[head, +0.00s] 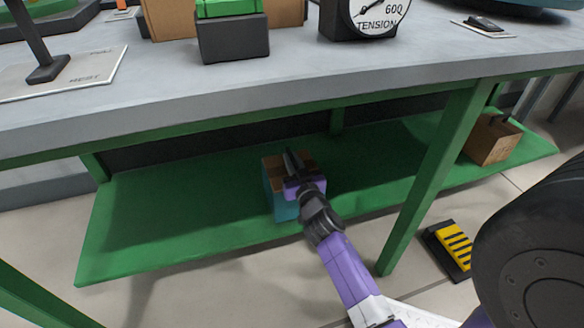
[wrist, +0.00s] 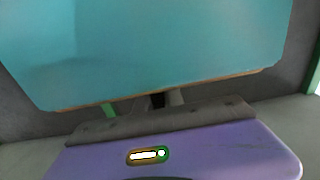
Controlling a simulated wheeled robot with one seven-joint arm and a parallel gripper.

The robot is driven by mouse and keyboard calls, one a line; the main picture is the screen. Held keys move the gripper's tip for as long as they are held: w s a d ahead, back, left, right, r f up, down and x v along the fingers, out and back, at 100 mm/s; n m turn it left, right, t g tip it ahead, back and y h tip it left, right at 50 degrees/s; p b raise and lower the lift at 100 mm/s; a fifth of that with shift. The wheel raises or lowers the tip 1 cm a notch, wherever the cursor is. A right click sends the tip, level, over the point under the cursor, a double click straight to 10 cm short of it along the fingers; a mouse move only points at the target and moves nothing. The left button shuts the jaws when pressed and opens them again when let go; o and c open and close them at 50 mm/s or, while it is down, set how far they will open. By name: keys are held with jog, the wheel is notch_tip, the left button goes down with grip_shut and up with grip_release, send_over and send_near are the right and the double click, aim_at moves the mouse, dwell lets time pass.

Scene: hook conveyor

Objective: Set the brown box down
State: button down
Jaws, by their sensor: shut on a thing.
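A box (head: 278,190) with a brown top and a teal side is over the green lower shelf (head: 165,215), under the workbench, in the head view. My gripper (head: 292,165) is at its top right side and shut on it. In the wrist view the box's teal face (wrist: 160,50) with a thin brown edge fills the upper part, just past the dark pad of my gripper (wrist: 160,108). The gripper and wrist hide part of the box. I cannot tell whether its underside touches the shelf.
The workbench top (head: 290,85) and a green leg (head: 435,170) frame the shelf. A yellow and black block (head: 453,245) lies on the floor. The shelf left of the held box is clear.

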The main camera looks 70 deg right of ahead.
dwell(0.3)
jog(key=shift+f, duration=0.2)
jog(key=c, duration=1.5)
grip_release()
jog(key=shift+f, duration=0.1)
jog(key=shift+o, duration=0.2)
